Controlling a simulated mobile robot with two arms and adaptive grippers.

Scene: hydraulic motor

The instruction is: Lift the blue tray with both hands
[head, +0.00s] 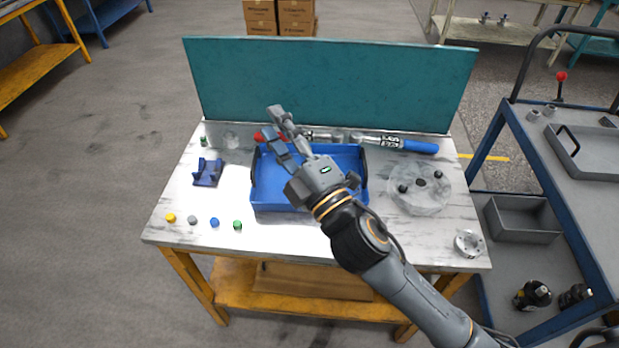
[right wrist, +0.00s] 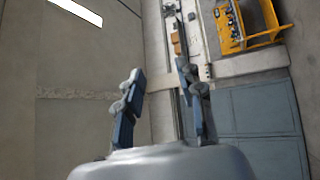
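The blue tray (head: 268,196) sits on the worktable, with a dark handle on its left side and another on its right. My right gripper (head: 272,122) and its arm cross in front of the tray in the head view and hide part of its middle. The right gripper is open and apart from the tray. In the right wrist view its two fingers (right wrist: 160,72) are spread with nothing between them, and that view looks out over the room, not at the tray. My left gripper is not in view.
The worktable (head: 180,212) has a teal back panel (head: 330,85). Right of the tray lies a round grey plate (head: 425,197); left is a dark blue bracket (head: 207,172). Small coloured caps line the front left, and a blue-ended tool (head: 415,146) lies behind. A cart (head: 590,165) stands at right.

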